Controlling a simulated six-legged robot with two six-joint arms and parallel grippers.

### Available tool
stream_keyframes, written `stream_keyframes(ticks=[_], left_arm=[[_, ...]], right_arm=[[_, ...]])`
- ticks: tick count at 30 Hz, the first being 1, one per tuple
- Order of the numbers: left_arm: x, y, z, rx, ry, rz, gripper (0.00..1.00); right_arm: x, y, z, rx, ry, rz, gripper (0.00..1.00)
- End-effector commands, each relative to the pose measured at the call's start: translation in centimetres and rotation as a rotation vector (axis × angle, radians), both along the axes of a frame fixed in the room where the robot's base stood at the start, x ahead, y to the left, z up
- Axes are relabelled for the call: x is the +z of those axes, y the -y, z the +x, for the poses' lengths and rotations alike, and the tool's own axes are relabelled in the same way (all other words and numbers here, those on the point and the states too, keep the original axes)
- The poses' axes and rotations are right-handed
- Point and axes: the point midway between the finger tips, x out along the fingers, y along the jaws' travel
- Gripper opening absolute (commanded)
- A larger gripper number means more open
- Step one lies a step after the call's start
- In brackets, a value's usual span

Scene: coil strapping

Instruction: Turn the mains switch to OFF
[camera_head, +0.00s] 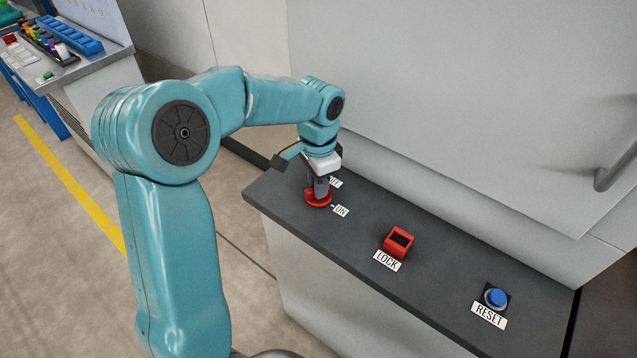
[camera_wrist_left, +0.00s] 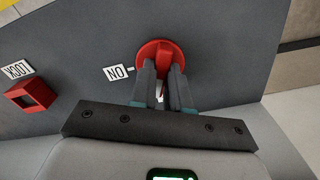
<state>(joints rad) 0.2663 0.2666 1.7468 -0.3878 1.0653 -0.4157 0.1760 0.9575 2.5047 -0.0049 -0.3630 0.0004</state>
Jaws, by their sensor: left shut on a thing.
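The mains switch (camera_head: 318,199) is a red round knob at the left end of the dark panel top. An ON label (camera_head: 341,211) sits beside it, and a second label (camera_head: 336,182) is partly hidden behind my gripper. My left gripper (camera_head: 321,188) points down at the switch and is shut on its raised red grip. In the left wrist view the red switch (camera_wrist_left: 160,50) shows between and beyond the two fingers (camera_wrist_left: 162,85), with the ON label (camera_wrist_left: 116,72) beside it. The knob's pointer is hard to make out. My right gripper is not in view.
A red LOCK box (camera_head: 398,242) and a blue RESET button (camera_head: 495,297) stand further right on the panel (camera_head: 430,250). A grey wall (camera_head: 450,90) rises behind. A bench with a blue rack (camera_head: 75,35) stands at the back left.

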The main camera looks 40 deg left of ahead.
Motion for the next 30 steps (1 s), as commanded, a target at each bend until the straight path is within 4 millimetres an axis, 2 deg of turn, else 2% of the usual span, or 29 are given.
stream_keyframes(ticks=[6,15,30], left_arm=[[-0.07,-0.01,-0.03,0.185,-0.001,0.000,0.00],[-0.06,0.01,-0.04,0.367,-0.002,0.001,0.00],[-0.04,0.01,-0.07,0.457,-0.003,0.000,0.00]], right_arm=[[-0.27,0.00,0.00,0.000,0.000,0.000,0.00],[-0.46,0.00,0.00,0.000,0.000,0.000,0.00],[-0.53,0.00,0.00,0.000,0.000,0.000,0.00]])
